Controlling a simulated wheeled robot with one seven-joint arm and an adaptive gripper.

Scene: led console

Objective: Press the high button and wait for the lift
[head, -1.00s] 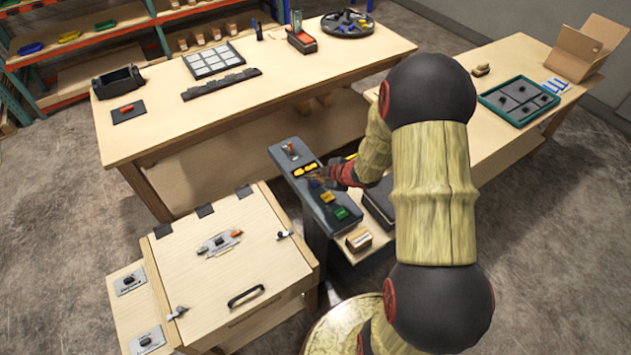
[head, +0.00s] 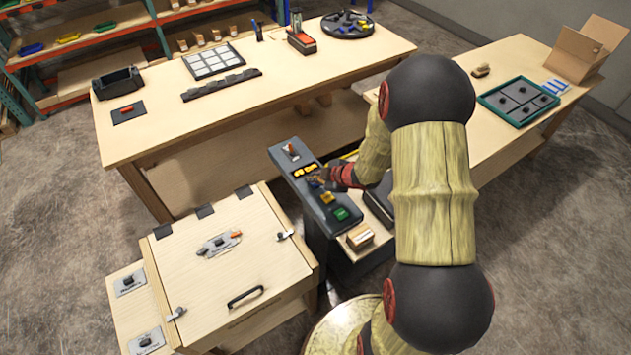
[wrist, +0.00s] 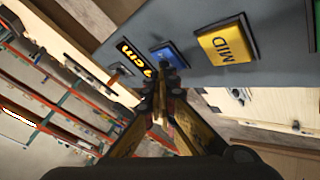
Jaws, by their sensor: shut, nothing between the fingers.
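The grey console (head: 288,170) stands in the middle of the head view. It carries a display (head: 304,170) with yellow digits, a yellow button (head: 327,198) and a green button (head: 341,214). In the wrist view the display (wrist: 137,58) ends in "cm", and the yellow button (wrist: 227,45) reads MID. A blue button (wrist: 173,50) lies between them, its label not readable. My gripper (wrist: 166,74) is shut and empty, its tips at the blue button's near edge; I cannot tell whether they touch. The lift platform (head: 380,203) beside the console is partly hidden by my arm.
A wooden block (head: 360,237) sits beside the console's green-button end. A wooden cabinet (head: 225,262) with a black handle stands to the left. Long workbenches stand behind (head: 180,122) and to the right (head: 560,65). Grey floor is open at the far left.

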